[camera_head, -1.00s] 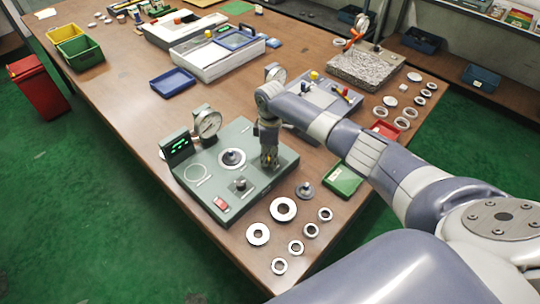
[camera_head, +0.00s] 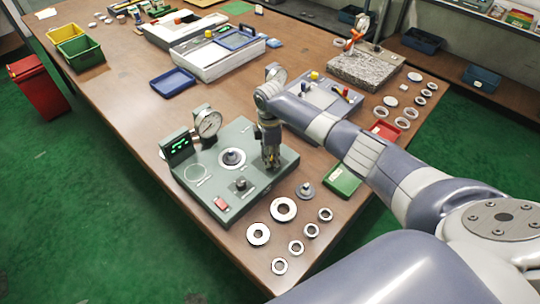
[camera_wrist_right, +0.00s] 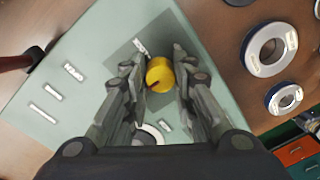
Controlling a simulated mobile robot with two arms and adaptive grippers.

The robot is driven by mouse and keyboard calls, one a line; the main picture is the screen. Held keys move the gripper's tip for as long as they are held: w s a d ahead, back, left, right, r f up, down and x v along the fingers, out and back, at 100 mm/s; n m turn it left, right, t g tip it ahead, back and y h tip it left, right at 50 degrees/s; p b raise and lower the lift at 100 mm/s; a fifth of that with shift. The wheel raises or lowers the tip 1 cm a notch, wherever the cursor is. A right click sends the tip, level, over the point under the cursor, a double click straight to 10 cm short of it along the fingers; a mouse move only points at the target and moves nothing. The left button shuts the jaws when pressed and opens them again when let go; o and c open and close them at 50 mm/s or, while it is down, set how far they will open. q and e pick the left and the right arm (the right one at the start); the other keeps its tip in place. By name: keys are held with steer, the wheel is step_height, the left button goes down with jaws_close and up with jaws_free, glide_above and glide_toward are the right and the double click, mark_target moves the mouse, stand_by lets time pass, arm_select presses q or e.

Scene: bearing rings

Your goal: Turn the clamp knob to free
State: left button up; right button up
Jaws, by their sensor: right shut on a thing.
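The yellow clamp knob (camera_wrist_right: 160,74) shows in the right wrist view on the pale green plate of the gauge fixture. A dark mark sits on its lower-left side. My right gripper (camera_wrist_right: 161,77) has its two fingers on either side of the knob and is shut on it. Small white labels lie above and below the knob; I cannot read them. In the head view my right gripper (camera_head: 271,163) points down at the right side of the green fixture (camera_head: 225,204) and hides the knob. My left gripper is not in view.
The fixture carries a dial gauge (camera_head: 208,124), a green-lit display (camera_head: 180,147), a central post (camera_head: 232,157), a small black knob (camera_head: 240,184) and a red switch (camera_head: 221,203). Several metal rings (camera_head: 283,209) lie in front. A green tray (camera_head: 342,180) is at the right.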

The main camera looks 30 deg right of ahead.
steer(key=o, duration=1.1)
steer(key=r, duration=1.2)
steer(key=shift+w, duration=0.25)
